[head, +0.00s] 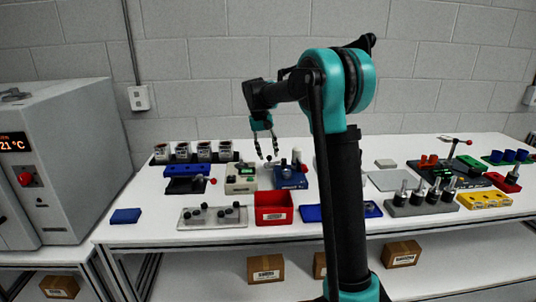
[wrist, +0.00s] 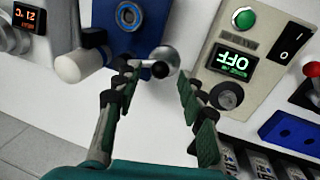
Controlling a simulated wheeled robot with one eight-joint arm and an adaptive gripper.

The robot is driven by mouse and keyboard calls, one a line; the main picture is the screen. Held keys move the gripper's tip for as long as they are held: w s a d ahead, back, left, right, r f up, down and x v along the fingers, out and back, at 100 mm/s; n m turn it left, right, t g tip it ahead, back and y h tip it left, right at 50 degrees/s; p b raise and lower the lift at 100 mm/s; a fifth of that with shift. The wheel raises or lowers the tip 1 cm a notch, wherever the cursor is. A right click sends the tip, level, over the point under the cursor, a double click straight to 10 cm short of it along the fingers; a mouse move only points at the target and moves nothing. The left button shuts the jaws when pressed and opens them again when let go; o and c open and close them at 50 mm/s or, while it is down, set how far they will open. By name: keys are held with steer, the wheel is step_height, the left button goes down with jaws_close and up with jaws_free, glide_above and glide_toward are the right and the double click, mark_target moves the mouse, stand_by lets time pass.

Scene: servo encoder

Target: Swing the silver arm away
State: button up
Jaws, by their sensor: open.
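My gripper (head: 267,157) is open and points down over the table, above the blue device and the cream control box. In the wrist view my gripper's fingertips (wrist: 156,78) stand apart on either side of a round silver piece (wrist: 166,55) with a black knob. This piece appears to be the end of the silver arm; the rest of the arm is not clear. It lies beside the blue device (wrist: 127,40), which has a metal ring and a white cylinder (wrist: 80,66). Whether a finger touches the silver piece, I cannot tell.
The cream control box (wrist: 250,60), with a green button and a display reading OFF, stands close on the right in the wrist view. A red bin (head: 273,209) and a grey plate with black knobs (head: 212,216) lie at the table's front. White tabletop (head: 150,205) is clear on the left.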

step_height(320, 180, up, 11)
steer(key=a, duration=0.2)
steer(key=shift+s+f, duration=0.1)
